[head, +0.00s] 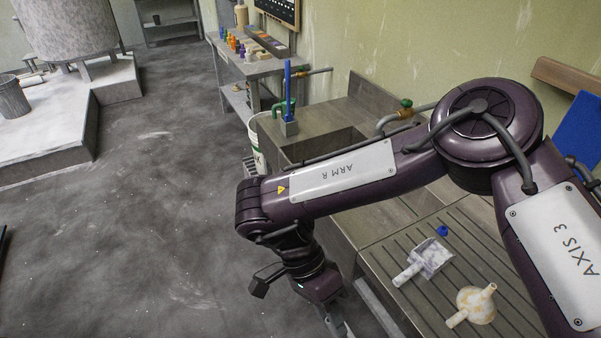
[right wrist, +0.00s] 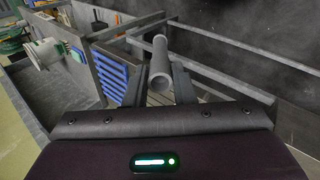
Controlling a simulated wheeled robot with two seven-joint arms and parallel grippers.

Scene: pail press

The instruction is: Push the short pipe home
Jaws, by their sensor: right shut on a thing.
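A plain grey pipe (right wrist: 160,68) stands out between the fingers of my right gripper (right wrist: 162,88) in the right wrist view. The gripper is shut on it, and the pipe's round open near end shows. In the head view my right gripper (head: 338,328) is at the bottom edge, beside the front of the bench, and is partly cut off. I cannot make out the pipe clearly there. No seat or socket for the pipe can be told for sure in either view. My left gripper is not in view.
The ribbed bench top (head: 385,246) holds a marbled scoop (head: 428,262), a funnel (head: 476,304) and a small blue cap (head: 442,231). A sink (head: 325,145) lies behind. The grey floor (head: 150,240) is open at left.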

